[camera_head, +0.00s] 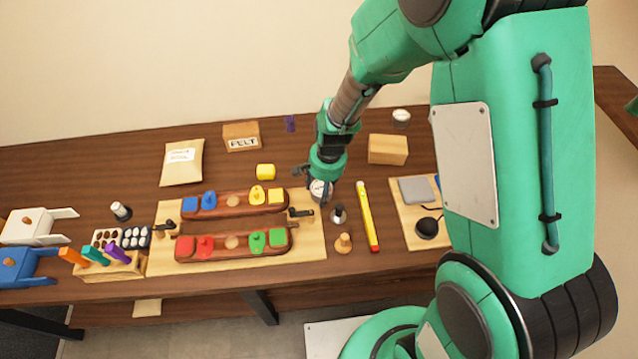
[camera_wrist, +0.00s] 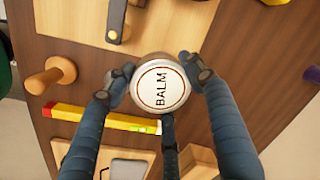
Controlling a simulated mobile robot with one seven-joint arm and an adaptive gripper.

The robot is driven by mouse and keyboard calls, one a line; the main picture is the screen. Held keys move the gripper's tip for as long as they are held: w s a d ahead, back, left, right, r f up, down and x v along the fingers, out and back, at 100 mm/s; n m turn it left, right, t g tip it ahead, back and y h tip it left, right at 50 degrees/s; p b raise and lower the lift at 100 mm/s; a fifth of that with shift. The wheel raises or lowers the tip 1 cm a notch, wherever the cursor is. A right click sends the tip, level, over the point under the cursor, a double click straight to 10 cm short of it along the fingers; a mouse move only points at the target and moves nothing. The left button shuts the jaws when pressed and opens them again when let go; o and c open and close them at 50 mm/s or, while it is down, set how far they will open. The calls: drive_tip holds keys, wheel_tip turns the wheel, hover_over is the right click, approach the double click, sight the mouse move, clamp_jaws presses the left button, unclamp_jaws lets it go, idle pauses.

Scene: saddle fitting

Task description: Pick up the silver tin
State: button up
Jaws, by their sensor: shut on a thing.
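The silver tin (camera_wrist: 160,87) has a pale lid that reads "BALM" in the wrist view. In the head view the tin (camera_head: 318,190) is at the right end of the light board, partly covered by my gripper. My gripper (camera_wrist: 158,92) is shut on the tin, with dark fingers against its sides and another finger below it in the picture. In the head view my gripper (camera_head: 320,186) comes down over the tin from above. I cannot tell whether the tin's base touches the table.
A yellow level-like bar (camera_head: 367,216) and a wooden peg (camera_head: 343,243) are close to the right. A light board (camera_head: 310,247) with two shaped wooden holders lies left. A wooden block (camera_head: 388,149) and another round tin (camera_head: 401,118) stand behind.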

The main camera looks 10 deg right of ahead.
drive_tip(key=shift+d, duration=0.1)
idle(0.7)
drive_tip(key=w+d+r+m+p, duration=0.1)
drive_tip(key=d+r+p, duration=0.2)
drive_tip(key=d, duration=0.8)
drive_tip(key=d+r+m+p, duration=0.1)
drive_tip(key=d+r+p, duration=0.3)
drive_tip(key=d, duration=0.8)
drive_tip(key=shift+w+m, duration=0.35)
drive_tip(key=shift+m, duration=0.05)
drive_tip(key=shift+w+d, duration=0.1)
drive_tip(key=shift+d, duration=0.05)
hover_over(388, 143)
drive_tip(key=shift+d+f, duration=0.15)
drive_tip(key=shift+f, duration=0.55)
drive_tip(key=shift+f, duration=1.75)
